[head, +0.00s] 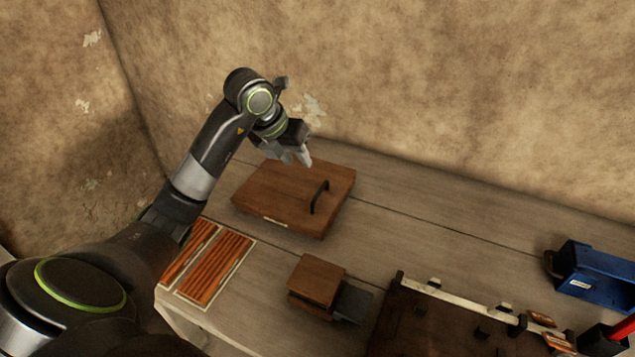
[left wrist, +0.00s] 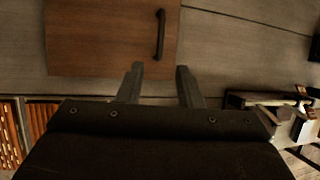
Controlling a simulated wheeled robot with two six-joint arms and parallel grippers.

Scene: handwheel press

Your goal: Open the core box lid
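The core box is a flat wooden box whose lid (head: 285,190) is down, with a dark arched handle (head: 319,197) near its right side. The lid (left wrist: 95,40) and handle (left wrist: 160,35) also show at the top of the left wrist view. My left gripper (head: 304,156) is above the box's back edge in the head view, apart from the handle. In the left wrist view its two fingers (left wrist: 161,70) stand apart with nothing between them. My right gripper is in neither view.
Two trays of reddish-brown strips (head: 217,270) lie at the table's left front. A small wooden block (head: 317,281) sits near a dark grey piece (head: 352,304). A dark brown board with a pale rail (head: 455,297) and a blue case (head: 597,277) are at the right. The table behind is clear.

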